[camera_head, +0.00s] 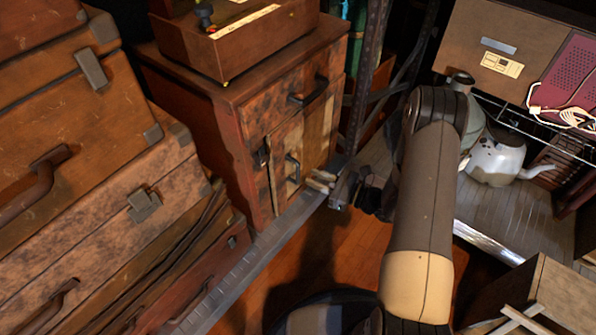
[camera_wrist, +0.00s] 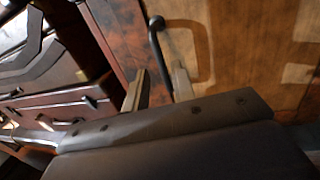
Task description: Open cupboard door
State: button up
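The small wooden cupboard (camera_head: 230,150) stands left of centre in the head view, with a drawer above and a door below. The door (camera_head: 318,135) looks shut and has a dark upright handle (camera_head: 293,168). My gripper (camera_head: 322,182) is in front of the door, just right of the handle in the picture. In the wrist view, the dark bar of the handle (camera_wrist: 157,45) runs down between the two fingers of my gripper (camera_wrist: 160,80). The fingers are apart, with gaps beside the bar. The handle's lower end is hidden behind the gripper.
The drawer has its own dark handle (camera_head: 308,92). A wooden box (camera_head: 235,35) stands on the cupboard. Stacked suitcases (camera_head: 90,170) fill the left side. A metal shelf (camera_head: 510,215) with a white kettle (camera_head: 495,160) is on the right. Some wooden floor (camera_head: 350,240) before the cupboard is clear.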

aim_at(298, 181)
jog(key=x, duration=0.6)
jog(key=shift+a+b, duration=0.15)
jog(key=shift+b, duration=0.2)
jog(key=shift+c, duration=0.6)
grip_shut()
